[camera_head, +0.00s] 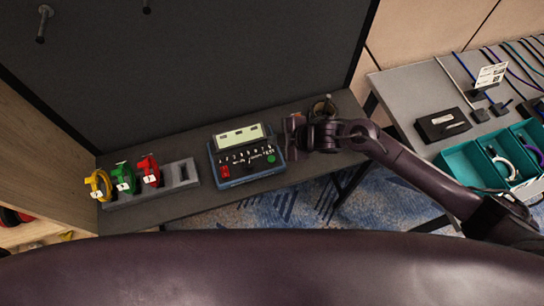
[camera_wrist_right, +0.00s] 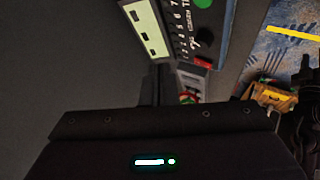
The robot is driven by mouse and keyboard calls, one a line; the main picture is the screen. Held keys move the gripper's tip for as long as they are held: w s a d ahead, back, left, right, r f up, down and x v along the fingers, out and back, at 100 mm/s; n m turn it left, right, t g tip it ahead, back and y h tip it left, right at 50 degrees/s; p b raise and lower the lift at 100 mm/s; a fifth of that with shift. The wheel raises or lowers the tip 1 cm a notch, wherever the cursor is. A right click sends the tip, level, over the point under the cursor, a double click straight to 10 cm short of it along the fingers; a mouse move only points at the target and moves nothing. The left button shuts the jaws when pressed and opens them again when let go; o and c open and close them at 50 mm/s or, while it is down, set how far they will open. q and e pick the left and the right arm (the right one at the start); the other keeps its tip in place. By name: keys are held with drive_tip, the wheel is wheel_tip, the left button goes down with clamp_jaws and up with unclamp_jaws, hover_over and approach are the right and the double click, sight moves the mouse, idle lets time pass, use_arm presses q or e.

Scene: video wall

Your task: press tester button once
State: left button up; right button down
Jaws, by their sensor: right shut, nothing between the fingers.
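The tester (camera_head: 250,176) is a blue-grey box on the dark shelf, with a pale screen (camera_head: 240,136), a row of numbered marks, a red button (camera_head: 225,171) at its left and a round green button (camera_head: 271,159) at its right. My right gripper (camera_head: 288,134) is shut and empty, just right of the tester's upper right corner, apparently above the shelf. In the right wrist view, the shut fingers (camera_wrist_right: 158,84) point toward the tester, with its screen (camera_wrist_right: 146,28) and part of the green button (camera_wrist_right: 203,4) beyond them. Contact with the tester cannot be told. My left gripper is out of view.
A grey holder (camera_head: 180,173) left of the tester carries yellow, green and red tagged cable loops. The right table (camera_head: 410,95) holds teal bins (camera_head: 460,165), a black box (camera_head: 442,124) and cables. A dark panel rises behind.

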drive_tip(key=shift+f, duration=0.1)
drive_tip(key=b, duration=0.7)
hover_over(275, 161)
wheel_tip(275, 161, down, 7)
drive_tip(key=shift+f, duration=0.2)
drive_tip(key=shift+f+b, duration=0.35)
drive_tip(key=shift+f, duration=0.3)
idle(1.1)
drive_tip(key=shift+f, duration=0.4)
drive_tip(key=shift+f+b, duration=0.4)
drive_tip(key=shift+b, duration=0.15)
idle(0.6)
drive_tip(key=shift+r+p, duration=0.75)
drive_tip(key=shift+r, duration=0.05)
